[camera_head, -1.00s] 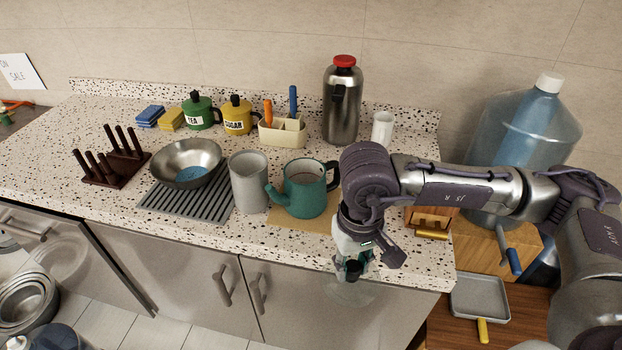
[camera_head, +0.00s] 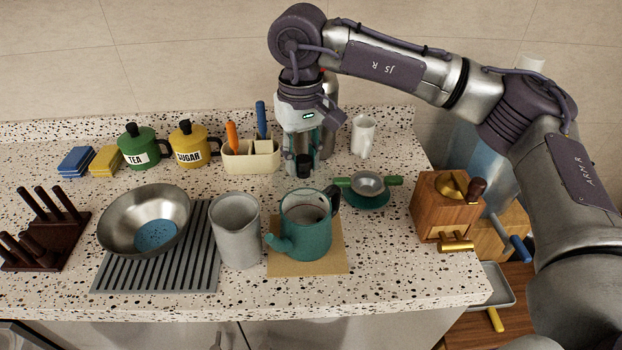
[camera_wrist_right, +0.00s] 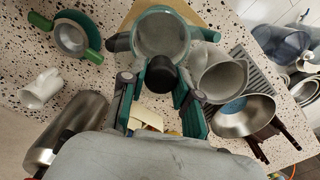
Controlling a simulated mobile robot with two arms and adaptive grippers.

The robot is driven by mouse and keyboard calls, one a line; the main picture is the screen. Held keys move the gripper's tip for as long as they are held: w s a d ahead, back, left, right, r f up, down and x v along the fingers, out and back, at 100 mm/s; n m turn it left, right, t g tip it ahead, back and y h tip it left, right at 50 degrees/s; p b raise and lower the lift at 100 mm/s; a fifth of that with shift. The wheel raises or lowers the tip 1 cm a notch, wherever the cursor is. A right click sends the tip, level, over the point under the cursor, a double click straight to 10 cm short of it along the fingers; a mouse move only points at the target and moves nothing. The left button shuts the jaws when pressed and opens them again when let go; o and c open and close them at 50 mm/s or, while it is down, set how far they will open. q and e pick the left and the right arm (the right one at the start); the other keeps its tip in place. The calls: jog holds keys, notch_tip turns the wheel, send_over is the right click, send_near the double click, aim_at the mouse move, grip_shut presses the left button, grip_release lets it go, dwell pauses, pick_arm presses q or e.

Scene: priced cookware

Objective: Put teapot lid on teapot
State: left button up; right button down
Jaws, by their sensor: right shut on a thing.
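The green teapot (camera_head: 305,235) stands upright on a tan board, with its top open, its spout to the left and its black handle to the right. It also shows in the right wrist view (camera_wrist_right: 187,33). My right gripper (camera_head: 302,158) points down from behind the teapot. In the right wrist view, my right gripper (camera_wrist_right: 160,92) is shut on the black knob of the teapot lid (camera_wrist_right: 161,74). The lid's disc looks like clear glass and is hard to make out. The lid (camera_head: 303,166) is held above and slightly behind the teapot's opening, apparently apart from it. My left gripper is not in view.
A grey pitcher (camera_head: 236,235) stands close left of the teapot. A strainer (camera_head: 368,183) on a green dish and a wooden grinder (camera_head: 446,207) are to the right. A utensil caddy (camera_head: 250,158) and a white mug (camera_head: 363,137) stand behind.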

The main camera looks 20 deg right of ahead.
aim_at(305, 179)
jog(key=shift+r, duration=0.1)
jog(key=shift+s+d, duration=0.25)
jog(key=shift+s, duration=0.05)
jog(key=shift+w+a+f+b, duration=0.15)
jog(key=shift+f+b, duration=0.25)
jog(key=shift+b, duration=0.05)
jog(key=shift+f+b, duration=0.55)
jog(key=shift+f, duration=0.1)
notch_tip(305, 179, down, 2)
jog(key=shift+f+b, duration=0.25)
jog(key=shift+b, duration=0.75)
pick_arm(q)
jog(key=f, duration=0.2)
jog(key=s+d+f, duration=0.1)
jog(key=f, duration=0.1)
pick_arm(e)
jog(key=shift+f, duration=0.1)
pick_arm(q)
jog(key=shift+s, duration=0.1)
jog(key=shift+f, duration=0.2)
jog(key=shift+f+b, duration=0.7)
jog(key=shift+b, duration=0.25)
pick_arm(e)
jog(key=shift+f, duration=1)
